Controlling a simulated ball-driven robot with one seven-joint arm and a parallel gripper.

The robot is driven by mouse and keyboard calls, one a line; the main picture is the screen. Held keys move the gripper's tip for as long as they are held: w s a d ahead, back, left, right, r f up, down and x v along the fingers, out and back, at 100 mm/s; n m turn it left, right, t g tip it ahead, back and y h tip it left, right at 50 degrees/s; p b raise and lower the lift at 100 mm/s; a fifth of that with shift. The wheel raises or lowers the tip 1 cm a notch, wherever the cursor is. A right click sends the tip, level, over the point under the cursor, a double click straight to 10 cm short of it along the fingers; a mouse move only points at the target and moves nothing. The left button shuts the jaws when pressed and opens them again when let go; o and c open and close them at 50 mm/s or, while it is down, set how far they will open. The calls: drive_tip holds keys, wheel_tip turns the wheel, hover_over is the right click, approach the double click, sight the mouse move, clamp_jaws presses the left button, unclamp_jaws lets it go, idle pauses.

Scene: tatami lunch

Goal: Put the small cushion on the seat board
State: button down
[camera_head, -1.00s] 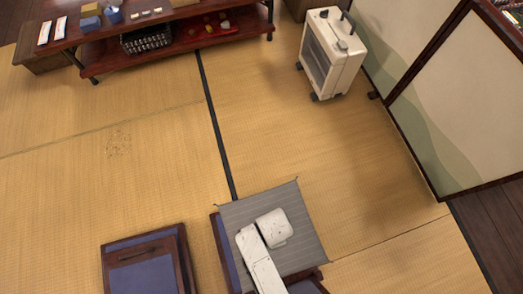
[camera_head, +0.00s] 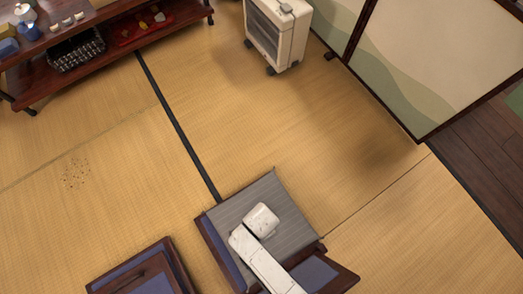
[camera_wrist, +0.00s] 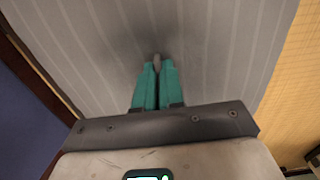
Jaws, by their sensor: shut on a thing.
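The small cushion (camera_head: 273,190) is a thin grey striped square in the head view. It lies over a low dark-wood chair; its blue seat board (camera_head: 221,250) shows as a strip along the cushion's left side. A blue panel in a wood frame (camera_head: 318,272) shows at the lower right of the cushion. My gripper is over the cushion, its fingers hidden under my white wrist in the head view. In the wrist view the teal fingers (camera_wrist: 157,65) are closed together on a small nub of the cushion's grey top (camera_wrist: 215,50). Whether the cushion touches the board is unclear.
Another dark-wood and blue chair (camera_head: 146,272) stands at the lower left. A white heater (camera_head: 280,35) stands at the top, a red-brown shelf (camera_head: 110,55) at the upper left, and a folding screen (camera_head: 430,70) at the right. The tatami (camera_head: 240,120) between is clear.

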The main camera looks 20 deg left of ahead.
drive_tip(key=c, duration=1.2)
unclamp_jaws()
drive_tip(key=shift+c, duration=0.2)
wheel_tip(320, 180, up, 12)
drive_tip(key=p, duration=0.7)
drive_tip(key=shift+r, duration=0.1)
drive_tip(key=w+d+r+n, duration=0.2)
drive_tip(key=w+d+r, duration=0.3)
drive_tip(key=d, duration=0.3)
drive_tip(key=s+d+r+n, duration=0.3)
drive_tip(key=d+r, duration=0.5)
drive_tip(key=d, duration=0.3)
drive_tip(key=s+d+r+n+t, duration=0.1)
drive_tip(key=s+d+r+n, duration=0.2)
drive_tip(key=d+r, duration=0.6)
drive_tip(key=shift+d, duration=1)
